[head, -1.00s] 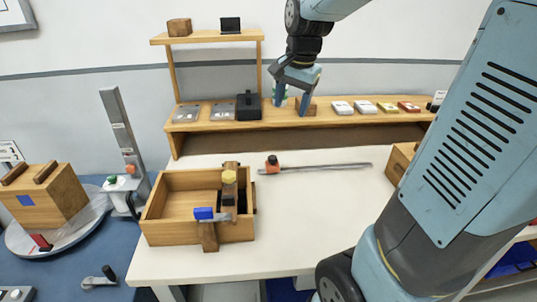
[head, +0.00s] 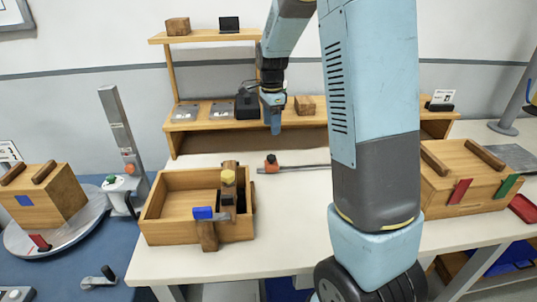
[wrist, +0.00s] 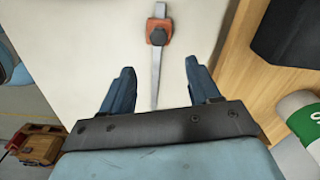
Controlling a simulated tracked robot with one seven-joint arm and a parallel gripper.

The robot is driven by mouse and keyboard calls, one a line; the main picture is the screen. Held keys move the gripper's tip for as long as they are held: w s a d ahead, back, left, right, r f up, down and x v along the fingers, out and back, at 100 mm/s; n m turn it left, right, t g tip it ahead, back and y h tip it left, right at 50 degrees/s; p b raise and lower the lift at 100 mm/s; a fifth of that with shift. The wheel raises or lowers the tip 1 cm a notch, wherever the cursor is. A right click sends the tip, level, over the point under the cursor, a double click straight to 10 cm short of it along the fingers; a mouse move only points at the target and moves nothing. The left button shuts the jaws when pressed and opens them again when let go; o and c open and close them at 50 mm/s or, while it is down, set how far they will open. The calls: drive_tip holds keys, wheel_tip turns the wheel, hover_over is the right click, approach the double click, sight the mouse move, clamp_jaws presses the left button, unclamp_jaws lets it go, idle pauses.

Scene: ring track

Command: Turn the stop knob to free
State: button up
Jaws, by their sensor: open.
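The stop (head: 271,162) is a small orange block with a dark knob on top, on a thin metal rail (head: 300,168) lying on the white table. In the wrist view the dark knob (wrist: 158,35) sits on the orange block, beyond my fingertips and roughly centred between them. No readable free mark shows on it. My gripper (head: 274,128) is open and empty, pointing down in front of the back shelf and above the stop's end of the rail. In the wrist view my gripper (wrist: 158,68) has its two blue fingers wide apart, touching nothing. My arm hides the rail's right end in the head view.
A wooden tray (head: 165,205) with a clamp-like fixture (head: 228,190) stands left of the rail. A dark box (head: 247,104) and a wooden block (head: 305,105) sit on the back shelf. In the wrist view a green-and-white cylinder (wrist: 300,120) lies right of my gripper. Table around the rail is clear.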

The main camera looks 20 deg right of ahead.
sight(271, 156)
wheel_tip(271, 156, down, 12)
drive_tip(key=shift+f, duration=0.15)
idle(0.3)
